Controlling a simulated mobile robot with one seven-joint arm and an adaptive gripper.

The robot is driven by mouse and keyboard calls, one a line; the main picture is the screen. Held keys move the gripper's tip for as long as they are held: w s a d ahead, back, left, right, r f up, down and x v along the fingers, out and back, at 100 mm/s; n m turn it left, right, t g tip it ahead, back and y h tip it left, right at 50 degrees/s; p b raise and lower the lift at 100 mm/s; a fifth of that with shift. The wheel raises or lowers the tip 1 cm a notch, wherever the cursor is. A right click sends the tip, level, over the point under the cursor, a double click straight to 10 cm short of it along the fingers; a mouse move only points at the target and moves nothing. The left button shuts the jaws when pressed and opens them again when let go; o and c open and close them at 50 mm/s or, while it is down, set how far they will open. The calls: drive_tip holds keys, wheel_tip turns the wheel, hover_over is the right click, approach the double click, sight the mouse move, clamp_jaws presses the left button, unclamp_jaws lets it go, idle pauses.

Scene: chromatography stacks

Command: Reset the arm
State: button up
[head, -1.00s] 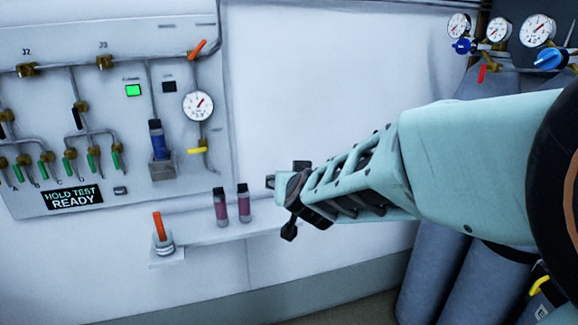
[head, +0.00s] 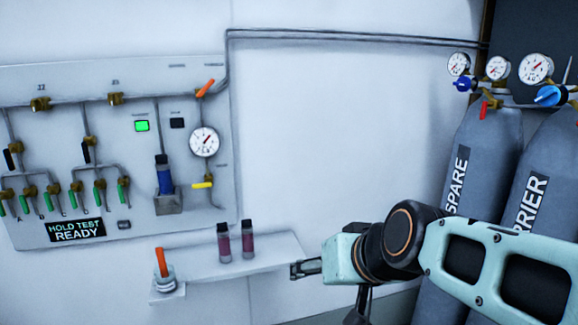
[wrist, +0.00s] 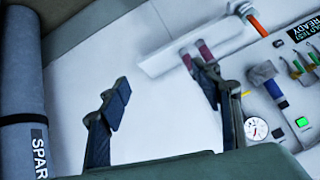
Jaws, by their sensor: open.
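My arm reaches in from the right in the head view, and my gripper (head: 306,268) is at its end, just off the right end of the white shelf. In the wrist view my gripper (wrist: 170,100) has its two dark fingers spread well apart with nothing between them. Bare white wall shows between and beyond the fingers. The finger tips are only partly clear in the head view.
Two dark-capped red vials (head: 236,242) stand on the shelf (head: 205,268), left of my gripper. An orange-handled item (head: 162,268) stands at its left end. The valve panel (head: 130,190) reads "HOLD TEST READY". Grey gas cylinders (head: 487,160) stand at right, behind my arm.

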drive_tip(key=s+d+f+m+g+h, duration=0.1)
drive_tip(key=s+d+h, duration=0.1)
drive_tip(key=s+d, duration=0.3)
drive_tip(key=s+d+f+g+h, duration=0.1)
drive_tip(key=s+d+f, duration=0.15)
drive_tip(key=s, duration=0.45)
wheel_tip(320, 180, up, 21)
drive_tip(key=p, duration=2)
drive_tip(key=shift+f+g, duration=0.15)
drive_tip(key=shift+g, duration=0.15)
drive_tip(key=shift+s, duration=0.1)
